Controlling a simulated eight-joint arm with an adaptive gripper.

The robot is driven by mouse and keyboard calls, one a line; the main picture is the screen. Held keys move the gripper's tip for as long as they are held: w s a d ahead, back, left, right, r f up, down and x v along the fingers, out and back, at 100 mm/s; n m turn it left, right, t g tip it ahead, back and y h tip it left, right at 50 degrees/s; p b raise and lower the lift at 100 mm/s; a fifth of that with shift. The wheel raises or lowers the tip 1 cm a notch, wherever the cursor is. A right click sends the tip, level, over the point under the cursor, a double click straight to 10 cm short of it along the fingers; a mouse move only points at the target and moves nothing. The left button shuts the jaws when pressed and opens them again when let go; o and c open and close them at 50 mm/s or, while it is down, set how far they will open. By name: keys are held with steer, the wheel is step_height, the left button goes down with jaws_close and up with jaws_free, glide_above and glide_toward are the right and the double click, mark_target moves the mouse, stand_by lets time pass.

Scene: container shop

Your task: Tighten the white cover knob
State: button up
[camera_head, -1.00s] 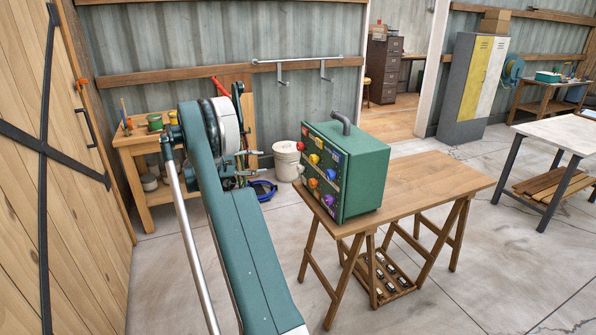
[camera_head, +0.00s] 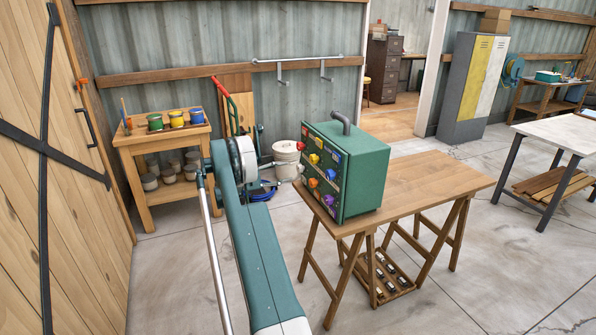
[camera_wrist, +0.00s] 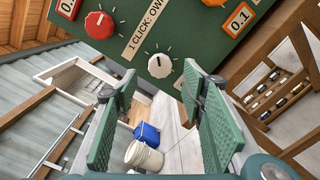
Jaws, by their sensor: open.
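The white knob (camera_wrist: 160,66), with a dark pointer line, is on the front panel of the green box (camera_wrist: 205,28) in the wrist view. Tick marks ring it, and a label reading "1 CLICK" is beside it. My gripper (camera_wrist: 159,80) is open and empty. Its two green ribbed fingers lie on either side of the knob in the picture, apart from it as far as I can tell. In the head view the green box (camera_head: 364,183) stands on the wooden table, and my gripper (camera_head: 282,164) is at the left of its knob panel, small and hard to make out.
A red knob (camera_wrist: 99,25) is close by on the panel. The wooden table (camera_head: 425,185) has free room right of the box. A workbench (camera_head: 140,140) with paint pots and a white bucket (camera_head: 287,152) stand behind my arm. Open floor lies around.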

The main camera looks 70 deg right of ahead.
mark_target(298, 169)
steer(key=shift+b+x, duration=0.75)
steer(key=shift+x, duration=3.1)
steer(key=c, duration=0.9)
